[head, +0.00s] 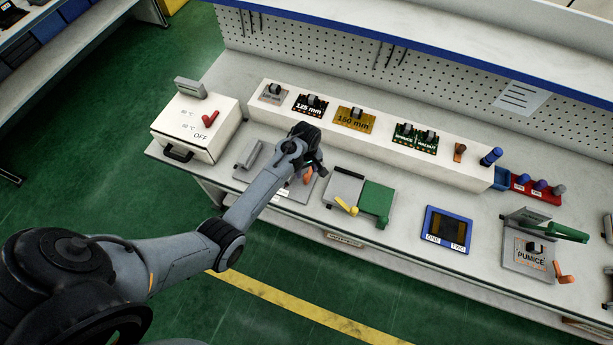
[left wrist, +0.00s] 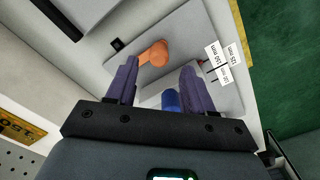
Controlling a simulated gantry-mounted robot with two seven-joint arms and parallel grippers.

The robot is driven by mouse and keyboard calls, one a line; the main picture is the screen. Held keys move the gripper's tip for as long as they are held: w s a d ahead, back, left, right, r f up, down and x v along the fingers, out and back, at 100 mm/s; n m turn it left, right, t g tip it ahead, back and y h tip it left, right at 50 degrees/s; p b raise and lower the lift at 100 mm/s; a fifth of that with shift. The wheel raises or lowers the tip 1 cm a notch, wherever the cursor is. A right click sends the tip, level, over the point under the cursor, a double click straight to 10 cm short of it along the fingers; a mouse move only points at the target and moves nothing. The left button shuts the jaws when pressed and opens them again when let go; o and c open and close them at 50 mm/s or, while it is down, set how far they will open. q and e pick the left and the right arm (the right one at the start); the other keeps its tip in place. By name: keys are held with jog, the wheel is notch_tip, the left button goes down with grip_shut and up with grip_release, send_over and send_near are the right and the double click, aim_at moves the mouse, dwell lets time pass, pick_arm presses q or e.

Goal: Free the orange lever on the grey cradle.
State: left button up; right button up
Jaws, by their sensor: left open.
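An orange lever (head: 308,175) sits on a grey plate with a raised grey bar (head: 250,153), left of centre on the bench. In the left wrist view the orange lever (left wrist: 153,54) lies on that grey plate (left wrist: 195,40), beside white millimetre labels. My left gripper (left wrist: 157,78) is open above the plate, its fingertips apart and the lever just beyond them. My left arm hides part of the plate in the head view. Another orange lever (head: 564,273) is at a grey cradle (head: 522,262) on the right, which holds a PUMICE board (head: 531,252).
A blue cylindrical part (left wrist: 171,100) shows between my fingers. A white oven-like box (head: 195,130) stands left. A fixture with a green plate (head: 377,199) and yellow lever is right of my gripper. A white raised shelf (head: 380,145) with boards runs behind. A blue-framed tray (head: 447,230) lies further right.

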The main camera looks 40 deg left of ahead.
aim_at(306, 175)
pick_arm(q)
jog(key=shift+f+b, duration=0.35)
jog(key=shift+f, duration=2.55)
jog(key=shift+c, duration=0.3)
grip_shut()
